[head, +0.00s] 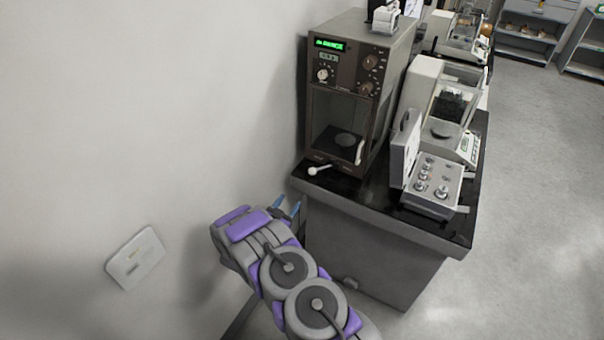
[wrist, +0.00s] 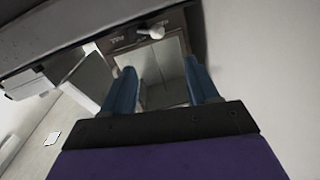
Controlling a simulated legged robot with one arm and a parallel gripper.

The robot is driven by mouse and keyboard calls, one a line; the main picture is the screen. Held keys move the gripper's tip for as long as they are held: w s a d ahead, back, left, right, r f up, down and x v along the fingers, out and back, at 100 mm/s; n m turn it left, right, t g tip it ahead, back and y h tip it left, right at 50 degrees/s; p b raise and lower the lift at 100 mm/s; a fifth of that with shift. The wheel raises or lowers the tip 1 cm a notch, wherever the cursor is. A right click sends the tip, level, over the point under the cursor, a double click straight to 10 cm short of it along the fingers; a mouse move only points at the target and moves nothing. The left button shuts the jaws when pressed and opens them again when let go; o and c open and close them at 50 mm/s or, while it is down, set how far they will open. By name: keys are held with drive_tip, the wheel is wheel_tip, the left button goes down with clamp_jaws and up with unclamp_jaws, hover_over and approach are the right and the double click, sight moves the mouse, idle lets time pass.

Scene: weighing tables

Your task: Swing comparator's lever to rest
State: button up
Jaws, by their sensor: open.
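The comparator (head: 318,100) is a tall brown cabinet with a green display, knobs and a glazed front chamber, standing at the left end of the black-topped table. Its lever (head: 320,169), pale with a round knob, juts from the base front and points left in the head view. The lever also shows near the top of the wrist view (wrist: 150,32). My gripper (head: 286,208) is below and left of the lever, just off the table's front corner. Its blue fingers (wrist: 160,70) are spread in the wrist view, with nothing between them and the lever beyond their tips.
An open weight case (head: 448,192) stands on the table (head: 340,187) right of the comparator. A pale balance (head: 421,85) is behind it. A wall with a switch plate (head: 135,257) is close on the left. Grey floor is clear at right.

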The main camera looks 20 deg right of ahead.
sight(311, 180)
drive_tip(key=b+x, duration=0.1)
drive_tip(key=x, duration=0.5)
drive_tip(key=b+x, duration=0.1)
drive_tip(key=x, duration=0.5)
drive_tip(key=b+x, duration=0.1)
drive_tip(key=x, duration=0.4)
drive_tip(key=shift+d+f+b, duration=0.1)
drive_tip(key=shift+d+b, duration=0.25)
drive_tip(key=shift+d, duration=0.25)
drive_tip(key=shift+a, duration=0.15)
drive_tip(key=shift+a, duration=0.15)
drive_tip(key=shift+d, duration=0.25)
drive_tip(key=c, duration=0.6)
drive_tip(key=shift+a, duration=0.1)
clamp_jaws()
